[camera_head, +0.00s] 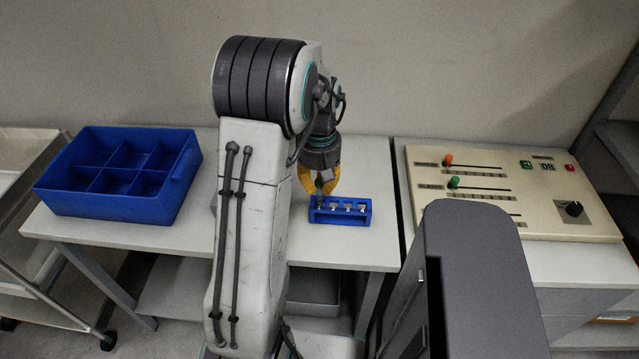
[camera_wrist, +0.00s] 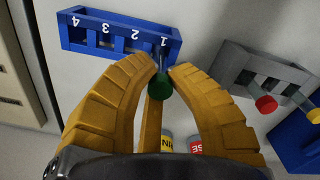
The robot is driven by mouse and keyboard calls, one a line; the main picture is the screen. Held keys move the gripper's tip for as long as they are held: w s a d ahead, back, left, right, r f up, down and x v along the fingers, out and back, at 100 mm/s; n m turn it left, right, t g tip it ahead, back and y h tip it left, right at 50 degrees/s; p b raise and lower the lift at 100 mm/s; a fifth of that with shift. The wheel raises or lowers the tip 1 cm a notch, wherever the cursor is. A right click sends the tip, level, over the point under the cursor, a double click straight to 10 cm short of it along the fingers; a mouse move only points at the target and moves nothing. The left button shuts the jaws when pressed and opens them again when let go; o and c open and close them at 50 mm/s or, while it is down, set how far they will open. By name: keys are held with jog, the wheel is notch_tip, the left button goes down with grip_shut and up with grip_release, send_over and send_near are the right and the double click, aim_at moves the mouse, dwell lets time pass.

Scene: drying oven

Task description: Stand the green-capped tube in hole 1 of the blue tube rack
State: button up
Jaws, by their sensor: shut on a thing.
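The blue tube rack (camera_head: 345,218) stands on the white table, to the right of my arm in the head view. In the wrist view the rack (camera_wrist: 95,41) is at the top, with holes numbered 1 to 4 and hole 1 at its right end. My gripper (camera_wrist: 161,75) is shut on the green-capped tube (camera_wrist: 160,86). The tube's thin body points at the hole 1 end. I cannot tell whether its lower end is inside the hole. In the head view, my gripper (camera_head: 319,187) is at the rack's left end, and the fingers partly hide the tube.
A grey rack (camera_wrist: 236,58) with red-capped and yellow-capped tubes stands beside the blue rack. A blue divided box (camera_head: 120,207) is at the table's left. A control panel (camera_head: 530,222) with sliders is on the right. Yellow and red labelled things (camera_wrist: 167,143) show below the fingers.

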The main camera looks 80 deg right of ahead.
jog(key=shift+f+b, duration=0.55)
jog(key=shift+f, duration=0.25)
jog(key=o, duration=0.8)
notch_tip(320, 180, up, 12)
dwell(0.4)
dwell(0.6)
